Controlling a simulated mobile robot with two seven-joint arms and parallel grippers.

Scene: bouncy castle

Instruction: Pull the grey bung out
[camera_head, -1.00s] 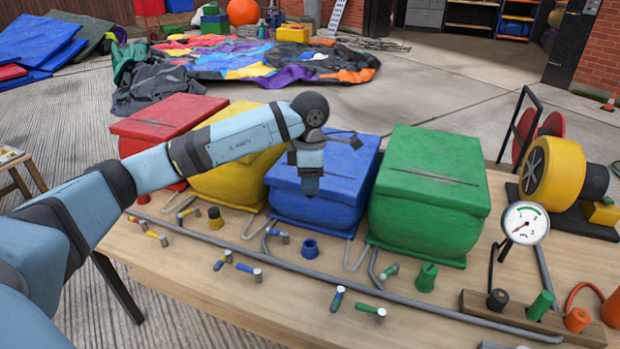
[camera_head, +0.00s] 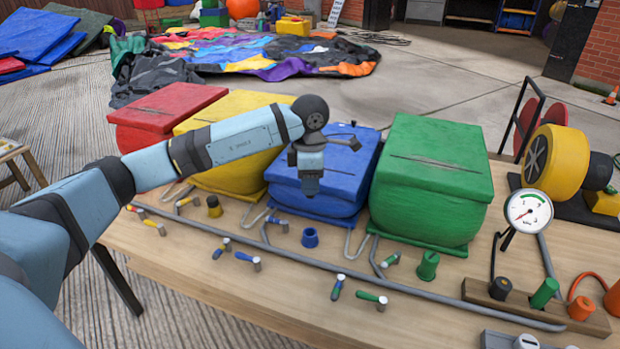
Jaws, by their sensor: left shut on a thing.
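My left gripper (camera_head: 311,182) points down in front of the blue box (camera_head: 340,165), over its top and front face in the picture. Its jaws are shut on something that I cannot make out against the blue. A dark grey bung (camera_head: 500,288) stands in the wooden block (camera_head: 480,292) at the right front of the bench, beside a green bung (camera_head: 545,292) and an orange one (camera_head: 580,308). I cannot tell whether this dark grey one is the task's bung. My left gripper is well to its left. My right gripper is not in view.
Red (camera_head: 160,105), yellow (camera_head: 235,110) and green (camera_head: 440,165) boxes flank the blue one. A grey pipe (camera_head: 400,290) with several coloured valve handles runs along the bench (camera_head: 200,255). A gauge (camera_head: 528,211) and a yellow blower (camera_head: 555,162) stand at the right.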

